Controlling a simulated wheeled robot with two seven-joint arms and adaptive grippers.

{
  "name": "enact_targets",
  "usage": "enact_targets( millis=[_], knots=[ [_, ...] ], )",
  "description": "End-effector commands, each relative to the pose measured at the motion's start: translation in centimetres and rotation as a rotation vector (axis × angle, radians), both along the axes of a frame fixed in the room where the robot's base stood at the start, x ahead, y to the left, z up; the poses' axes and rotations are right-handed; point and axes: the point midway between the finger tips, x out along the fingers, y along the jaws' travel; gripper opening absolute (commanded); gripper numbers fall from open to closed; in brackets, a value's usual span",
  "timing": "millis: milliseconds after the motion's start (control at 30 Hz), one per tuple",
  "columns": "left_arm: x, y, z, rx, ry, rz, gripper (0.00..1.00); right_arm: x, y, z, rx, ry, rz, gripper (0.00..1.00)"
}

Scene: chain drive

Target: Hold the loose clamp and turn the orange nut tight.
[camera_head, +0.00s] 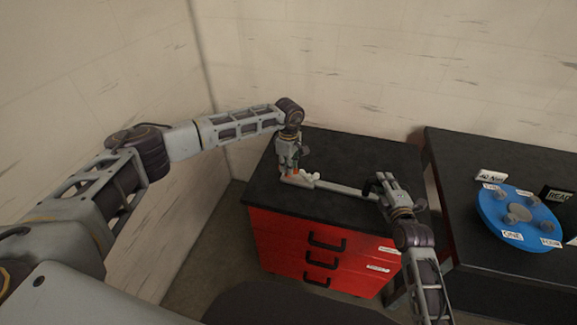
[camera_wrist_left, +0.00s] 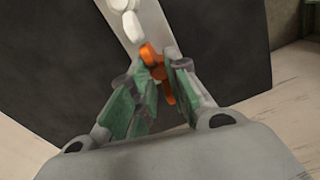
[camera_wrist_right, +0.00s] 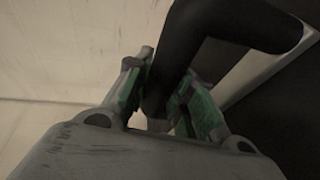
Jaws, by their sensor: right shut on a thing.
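The clamp is a long pale bar (camera_head: 340,188) lying on the black top of the red cabinet. The orange nut (camera_head: 290,173) is at its left end; it also shows in the left wrist view (camera_wrist_left: 155,62). My left gripper (camera_head: 291,166) is over that end, pointing down. Its fingers (camera_wrist_left: 152,75) are apart, one on each side of the nut, and I cannot tell whether they touch it. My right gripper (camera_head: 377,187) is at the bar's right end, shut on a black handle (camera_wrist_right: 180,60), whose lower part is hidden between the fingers.
The red drawer cabinet (camera_head: 310,245) has black handles on its front. A dark table (camera_head: 460,150) at the right bears a blue disc (camera_head: 515,226) with grey knobs and labels. Walls stand behind and to the left. The cabinet top behind the bar is clear.

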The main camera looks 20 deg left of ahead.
Motion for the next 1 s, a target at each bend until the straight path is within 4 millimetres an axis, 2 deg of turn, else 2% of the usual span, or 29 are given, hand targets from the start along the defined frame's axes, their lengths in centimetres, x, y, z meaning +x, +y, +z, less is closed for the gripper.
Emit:
enact_targets(
  millis=[33,133,567,767,1000],
  knots=[
    [0.0,-0.1,0.1,-0.001,-0.001,-0.002,0.24,-0.1,0.0,-0.4,0.0,0.008,0.001,0.0],
    [0.0,-0.1,0.0,-0.001,-0.001,0.0,0.36,-0.1,0.0,-0.4,0.0,0.008,0.001,0.0],
    [0.0,0.0,0.3,0.0,-0.001,0.003,0.36,-0.1,0.0,-0.4,0.002,0.008,0.0,0.0],
    [0.1,0.0,1.7,0.001,-0.002,0.002,0.36,-0.1,0.0,-0.4,0.002,0.008,0.0,0.0],
    [0.1,0.0,4.9,-0.001,-0.004,0.003,0.36,-0.1,0.0,-0.3,0.001,0.008,0.0,0.0]
  ],
)
